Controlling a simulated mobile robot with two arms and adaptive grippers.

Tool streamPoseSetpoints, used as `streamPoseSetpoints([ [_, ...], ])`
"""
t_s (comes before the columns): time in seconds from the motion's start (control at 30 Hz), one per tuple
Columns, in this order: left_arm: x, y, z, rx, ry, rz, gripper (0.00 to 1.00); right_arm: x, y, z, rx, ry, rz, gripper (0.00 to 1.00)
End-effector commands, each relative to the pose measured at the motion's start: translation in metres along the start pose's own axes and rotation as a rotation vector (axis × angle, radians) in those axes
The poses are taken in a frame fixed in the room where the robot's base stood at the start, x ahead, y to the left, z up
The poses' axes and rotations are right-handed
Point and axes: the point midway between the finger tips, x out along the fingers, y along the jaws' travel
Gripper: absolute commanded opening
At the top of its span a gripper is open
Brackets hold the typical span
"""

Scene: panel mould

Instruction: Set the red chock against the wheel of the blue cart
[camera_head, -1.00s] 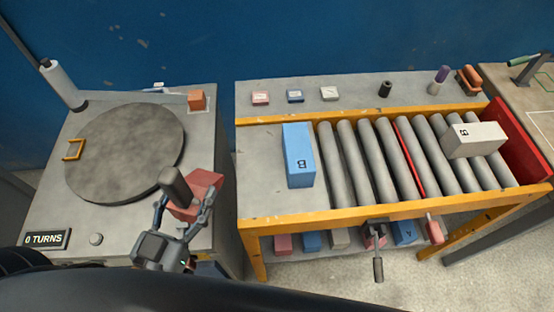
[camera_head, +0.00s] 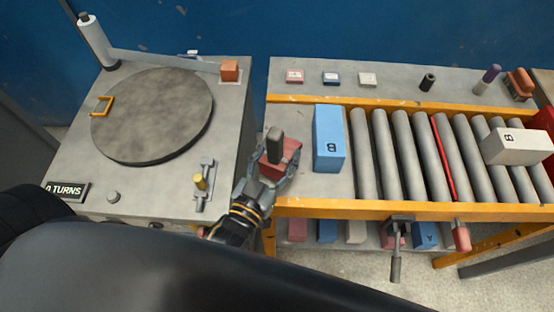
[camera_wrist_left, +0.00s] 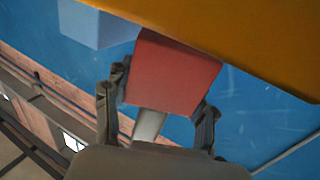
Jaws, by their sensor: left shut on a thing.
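A red block with a dark upright handle, which looks like the red chock (camera_head: 286,158), is in my left gripper (camera_head: 272,172). The gripper is shut on its sides and holds it over the left end of the roller bench. In the left wrist view the red chock (camera_wrist_left: 175,75) fills the space between the two fingers (camera_wrist_left: 160,110). A blue block marked B (camera_head: 328,137) stands just right of it, apart from it. I see no blue cart or wheel. My right gripper is not in view.
The roller bench has a yellow rail (camera_head: 400,209) along its front and rollers (camera_head: 385,155) right of the blue block. A white block (camera_head: 518,146) lies on the rollers. A round turntable (camera_head: 150,115) is at the left. Small blocks line the back shelf.

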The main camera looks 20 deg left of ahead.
Motion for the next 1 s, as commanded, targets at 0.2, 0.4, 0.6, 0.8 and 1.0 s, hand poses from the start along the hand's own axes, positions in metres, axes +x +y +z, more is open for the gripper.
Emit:
streamPoseSetpoints([
  [0.2,-0.001,-0.001,0.025,0.000,0.001,-0.002,0.04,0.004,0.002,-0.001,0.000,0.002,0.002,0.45],
  [0.4,-0.001,-0.001,0.026,0.000,0.002,-0.002,0.04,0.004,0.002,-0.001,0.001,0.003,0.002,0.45],
  [0.6,-0.002,-0.001,0.030,0.000,-0.002,-0.002,0.62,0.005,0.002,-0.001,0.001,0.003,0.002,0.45],
  [0.8,-0.002,-0.001,0.030,0.000,-0.003,-0.002,0.79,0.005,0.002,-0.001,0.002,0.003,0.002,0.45],
  [1.0,-0.002,-0.001,0.029,0.000,-0.003,-0.002,0.79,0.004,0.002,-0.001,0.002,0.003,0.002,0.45],
])
